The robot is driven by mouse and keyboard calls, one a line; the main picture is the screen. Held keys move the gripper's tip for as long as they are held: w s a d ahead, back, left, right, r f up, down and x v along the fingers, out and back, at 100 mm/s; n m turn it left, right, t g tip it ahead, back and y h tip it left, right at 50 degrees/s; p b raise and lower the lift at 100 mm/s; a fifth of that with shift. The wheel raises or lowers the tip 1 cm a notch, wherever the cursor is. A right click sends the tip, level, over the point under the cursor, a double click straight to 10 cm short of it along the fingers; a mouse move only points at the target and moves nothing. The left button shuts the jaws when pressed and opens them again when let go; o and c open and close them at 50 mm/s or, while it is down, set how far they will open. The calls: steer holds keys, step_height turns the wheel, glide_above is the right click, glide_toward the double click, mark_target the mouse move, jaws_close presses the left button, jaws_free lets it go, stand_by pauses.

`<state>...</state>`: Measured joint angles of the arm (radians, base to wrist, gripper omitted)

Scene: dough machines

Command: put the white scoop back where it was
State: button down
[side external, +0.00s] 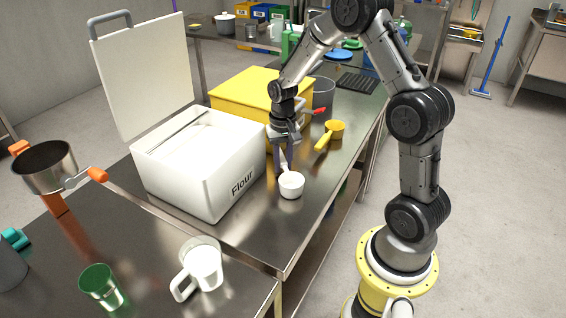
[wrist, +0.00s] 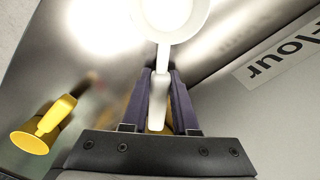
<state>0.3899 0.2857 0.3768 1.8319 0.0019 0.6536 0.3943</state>
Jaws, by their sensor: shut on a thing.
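The white scoop (side external: 291,186) is beside the right side of the white flour box (side external: 205,165), at or just above the steel table. My gripper (side external: 287,163) is shut on its handle from above. In the wrist view the scoop's handle (wrist: 161,60) runs between the two dark fingers (wrist: 160,100), with the round cup (wrist: 172,12) partly cut off at the top edge. I cannot tell whether the cup touches the table.
A yellow scoop (side external: 333,130) lies behind on the table; it also shows in the wrist view (wrist: 38,135). The flour box's lid (side external: 145,75) stands open. A yellow bin (side external: 250,92) is behind it. A clear pitcher (side external: 203,268) and green cup (side external: 102,285) stand in front.

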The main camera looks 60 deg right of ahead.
mark_target(283, 161)
steer(key=shift+f, duration=0.15)
steer(key=c, duration=0.7)
jaws_free()
step_height(283, 161, up, 12)
steer(key=s+a+r+n+t, duration=0.3)
steer(key=s+a+r+n, duration=0.1)
steer(key=s+a+r, duration=0.5)
steer(key=s+a+n+t, duration=0.1)
steer(key=s+a, duration=0.1)
steer(key=s, duration=0.1)
steer(key=s+a+n, duration=0.1)
steer(key=s+n, duration=0.1)
steer(key=s, duration=0.1)
steer(key=s+a+n+t, duration=0.1)
steer(key=s+a+n, duration=0.1)
steer(key=s, duration=0.2)
steer(key=shift+s+a+f+t, duration=0.1)
steer(key=shift+a+f+t, duration=0.2)
